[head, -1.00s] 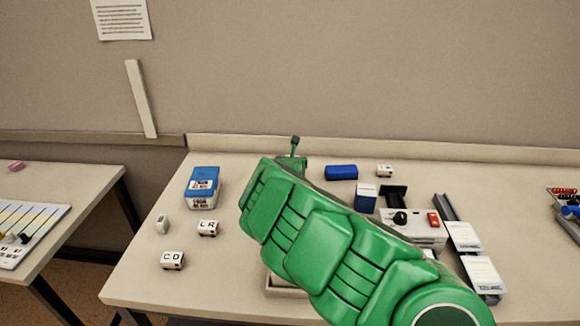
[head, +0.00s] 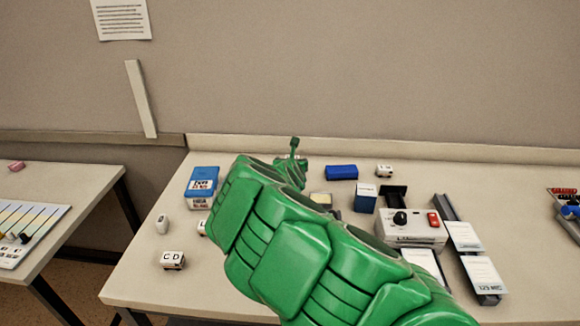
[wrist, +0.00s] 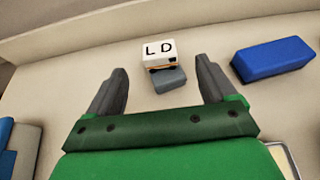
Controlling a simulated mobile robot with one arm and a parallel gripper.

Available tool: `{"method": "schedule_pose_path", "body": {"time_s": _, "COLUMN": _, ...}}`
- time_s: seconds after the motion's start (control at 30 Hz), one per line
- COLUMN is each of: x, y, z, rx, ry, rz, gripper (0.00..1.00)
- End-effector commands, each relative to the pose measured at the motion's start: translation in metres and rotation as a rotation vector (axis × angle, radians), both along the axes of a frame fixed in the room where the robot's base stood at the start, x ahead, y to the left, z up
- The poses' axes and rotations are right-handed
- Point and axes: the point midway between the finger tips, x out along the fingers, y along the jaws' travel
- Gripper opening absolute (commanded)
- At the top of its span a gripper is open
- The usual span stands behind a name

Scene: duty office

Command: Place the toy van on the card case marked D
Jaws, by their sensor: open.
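My gripper (wrist: 163,92) is open and empty in the wrist view, its dark fingers spread low over the table. Just beyond and between the fingertips is a small white block (wrist: 158,49) with "L D" on top and an orange strip and dark patch on its side. A grey block (wrist: 169,80) sits right in front of it; I cannot tell whether they touch. In the head view my green arm hides this spot. A similar white block marked "C D" (head: 172,260) stands at the front left. I cannot say for certain which thing is the toy van or the card case marked D.
A blue box (head: 341,172) lies near the back, also in the wrist view (wrist: 272,60). A blue-and-white labelled box (head: 202,186) stands at left. A grey device with a knob (head: 409,229) and a dark rail with cards (head: 470,250) occupy the right.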

Motion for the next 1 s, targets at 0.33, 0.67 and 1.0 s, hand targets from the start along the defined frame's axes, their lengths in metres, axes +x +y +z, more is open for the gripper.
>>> {"method": "schedule_pose_path", "body": {"time_s": 0.33, "x": -0.022, "y": 0.001, "z": 0.008, "rx": 0.0, "ry": 0.002, "rz": 0.002, "gripper": 0.84}}
{"method": "schedule_pose_path", "body": {"time_s": 0.67, "x": -0.035, "y": 0.001, "z": 0.012, "rx": 0.001, "ry": 0.003, "rz": 0.003, "gripper": 0.84}}
{"method": "schedule_pose_path", "body": {"time_s": 1.0, "x": -0.036, "y": 0.001, "z": 0.012, "rx": 0.001, "ry": 0.004, "rz": 0.003, "gripper": 0.84}}
